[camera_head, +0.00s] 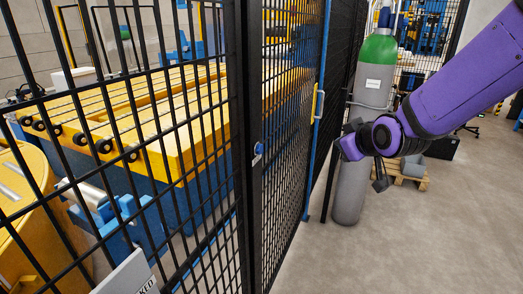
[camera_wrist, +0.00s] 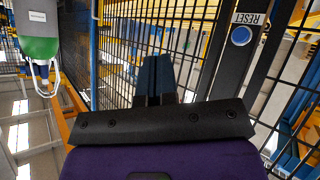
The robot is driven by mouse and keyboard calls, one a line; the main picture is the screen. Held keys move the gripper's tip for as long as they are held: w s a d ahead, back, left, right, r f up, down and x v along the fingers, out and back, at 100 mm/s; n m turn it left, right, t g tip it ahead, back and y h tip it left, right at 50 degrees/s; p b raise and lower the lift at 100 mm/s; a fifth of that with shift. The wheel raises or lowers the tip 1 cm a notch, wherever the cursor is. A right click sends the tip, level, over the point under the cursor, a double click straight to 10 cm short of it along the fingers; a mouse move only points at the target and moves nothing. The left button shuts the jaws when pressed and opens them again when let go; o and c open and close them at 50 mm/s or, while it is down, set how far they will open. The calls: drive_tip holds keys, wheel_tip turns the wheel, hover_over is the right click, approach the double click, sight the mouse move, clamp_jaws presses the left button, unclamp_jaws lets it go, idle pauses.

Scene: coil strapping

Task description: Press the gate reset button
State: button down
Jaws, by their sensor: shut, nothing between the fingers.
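The gate reset button is a round blue button (camera_wrist: 241,36) in a pale ring, under a white label reading RESET (camera_wrist: 248,18), on a dark post at the upper right of the wrist view. In the head view the small blue button (camera_head: 258,149) shows on the black gate post left of my arm. My gripper (camera_wrist: 154,80) is shut and empty, its dark fingers together and pointing toward the mesh fence. The button lies to the right of the fingertips in the wrist view, apart from them. In the head view my gripper (camera_head: 350,146) is right of the fence, fingertips hard to make out.
Black mesh fence panels (camera_head: 285,130) enclose a yellow and blue machine (camera_head: 150,120). A green-topped grey gas cylinder (camera_head: 377,75) stands close behind my gripper. A pallet (camera_head: 408,180) lies farther back. The grey floor (camera_head: 420,245) at the front right is clear.

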sight(260, 149)
drive_tip(key=w+a+f+n+t+y, duration=0.1)
drive_tip(key=w+a+f+n+y, duration=0.1)
drive_tip(key=a+f, duration=0.5)
drive_tip(key=shift+w+a+f+n+t+y, duration=0.4)
drive_tip(key=shift+w+a+y, duration=0.1)
drive_tip(key=shift+w+a, duration=0.45)
drive_tip(key=shift+w, duration=0.1)
drive_tip(key=w+a, duration=0.3)
drive_tip(key=a, duration=0.5)
drive_tip(key=shift+a, duration=0.1)
idle(1.3)
drive_tip(key=shift+w+a, duration=0.15)
drive_tip(key=shift+a, duration=0.2)
drive_tip(key=shift+w+a+r, duration=0.1)
drive_tip(key=shift+w+a, duration=0.05)
drive_tip(key=shift+a, duration=0.3)
idle(0.8)
drive_tip(key=shift+d, duration=0.15)
drive_tip(key=shift+s+d, duration=0.3)
drive_tip(key=shift+d, duration=0.4)
